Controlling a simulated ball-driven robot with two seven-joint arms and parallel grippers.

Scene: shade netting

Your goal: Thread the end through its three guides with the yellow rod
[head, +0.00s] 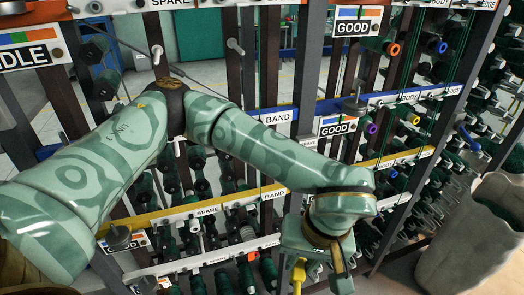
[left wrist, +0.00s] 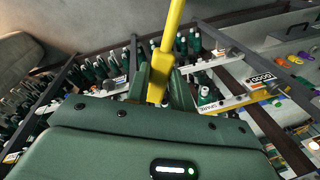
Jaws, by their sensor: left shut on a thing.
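My left gripper (head: 318,272) is low in the head view, right of the middle, in front of the rack. It is shut on the yellow rod (head: 298,274). In the left wrist view the yellow rod (left wrist: 171,40) stands up from between the fingers (left wrist: 162,88) and runs out of the top of the picture. Its far tip is hidden there. Thin green threads (head: 436,72) hang along the right part of the rack. I cannot tell which thread end or which three guides are the task's own. My right gripper is not in view.
The rack carries rows of spools on labelled rails, such as the blue BAND rail (head: 278,117) and the yellow SPARE rail (head: 205,211). A GOOD sign (head: 338,126) and several pegs stick out. A grey bin (head: 462,240) stands at the right. Pale floor shows beside it.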

